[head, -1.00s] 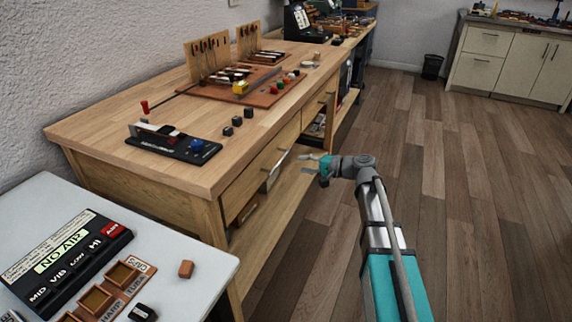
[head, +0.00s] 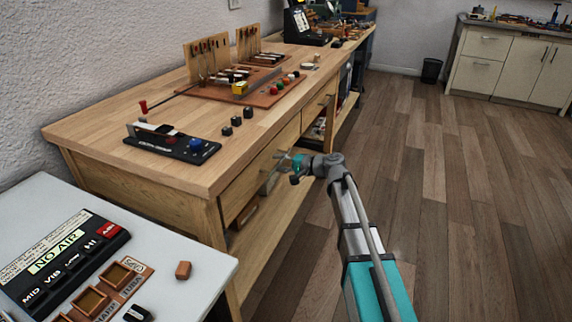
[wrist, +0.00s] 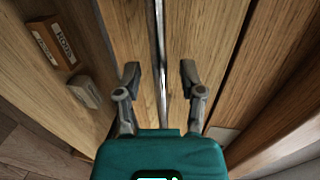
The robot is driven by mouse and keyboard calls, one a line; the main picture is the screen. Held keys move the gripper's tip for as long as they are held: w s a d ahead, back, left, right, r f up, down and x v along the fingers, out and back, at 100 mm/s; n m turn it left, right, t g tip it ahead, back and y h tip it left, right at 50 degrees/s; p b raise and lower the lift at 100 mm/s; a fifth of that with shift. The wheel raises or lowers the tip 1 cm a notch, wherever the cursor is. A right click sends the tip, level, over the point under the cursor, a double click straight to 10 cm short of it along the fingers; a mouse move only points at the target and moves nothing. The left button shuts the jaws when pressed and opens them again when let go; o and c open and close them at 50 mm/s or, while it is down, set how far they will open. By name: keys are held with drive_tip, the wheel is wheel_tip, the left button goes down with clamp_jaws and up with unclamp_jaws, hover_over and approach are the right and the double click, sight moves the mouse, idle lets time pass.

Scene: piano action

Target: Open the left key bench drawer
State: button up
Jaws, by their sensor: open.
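The left key bench drawer (head: 243,186) has a plain wooden front and looks shut, under the bench top at its near end. Its metal bar handle (wrist: 160,60) runs lengthwise up the middle of the wrist view, against the wooden front. My gripper (head: 285,157) is at the drawer front in the head view and hides part of the handle. In the wrist view my gripper (wrist: 161,78) is open, one finger on each side of the bar, with gaps between the bar and both fingers.
The wooden bench (head: 110,160) carries a black device (head: 172,146), small dark blocks and tool boards. Below the drawer is a lower shelf (head: 262,232). A white table (head: 205,255) stands at front left. Floor to the right is clear.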

clamp_jaws()
